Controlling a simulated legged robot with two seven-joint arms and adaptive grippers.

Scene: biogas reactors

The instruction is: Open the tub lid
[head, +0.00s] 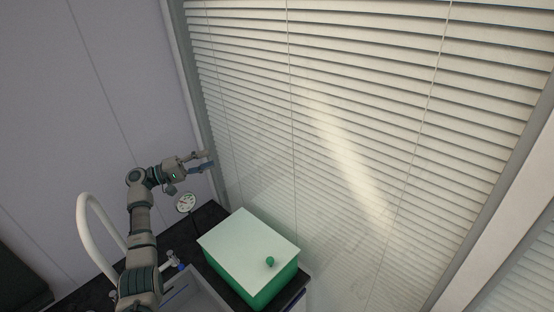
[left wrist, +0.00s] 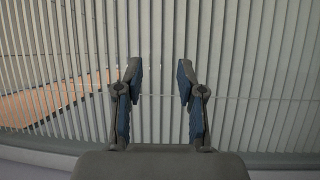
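A green tub (head: 264,290) with a flat pale lid (head: 243,244) stands on the dark counter at the bottom centre of the head view. The lid lies on the tub and has a round green knob (head: 270,261) near its right side. My left gripper (head: 210,160) is raised beyond and to the left of the tub, close to the window blinds, apart from the lid. The left wrist view shows its two fingers (left wrist: 159,75) spread with nothing between them, facing the blinds. My right gripper is not in view.
Window blinds (head: 350,130) fill the wall behind the tub. A round gauge (head: 186,203) stands left of the tub on the dark counter (head: 205,222). A white curved pipe (head: 84,215) and a small tap-like fitting (head: 174,260) are near my left arm.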

